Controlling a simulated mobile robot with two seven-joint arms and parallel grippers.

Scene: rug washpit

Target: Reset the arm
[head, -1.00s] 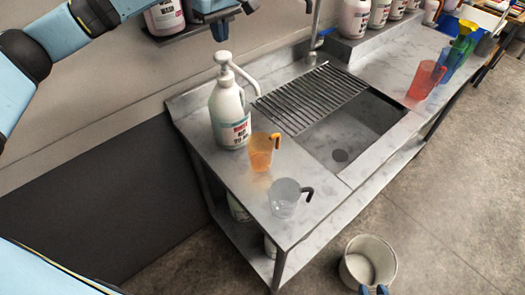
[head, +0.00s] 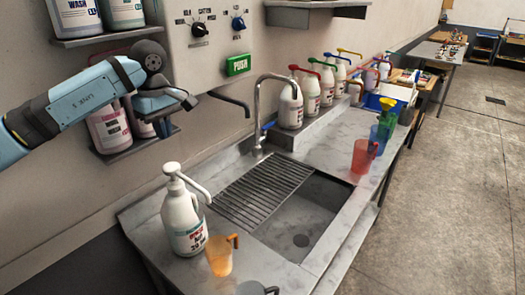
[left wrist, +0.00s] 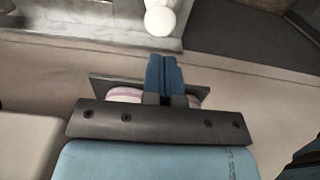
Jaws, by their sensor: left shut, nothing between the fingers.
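My left arm comes in from the left in the head view. Its gripper (head: 189,102) is shut and empty, raised in front of the wall, above and apart from the white pump bottle (head: 183,215) on the counter. In the left wrist view the blue fingers (left wrist: 164,75) are pressed together with nothing between them. My right gripper does not show in either view now.
The steel counter (head: 290,248) holds an orange jug (head: 219,256), a grey jug (head: 255,288) cut by the lower edge, a slatted sink (head: 325,205) with a tap (head: 258,110), and a red jug (head: 364,155). Wall shelves with bottles (head: 110,128) stand close behind my left gripper.

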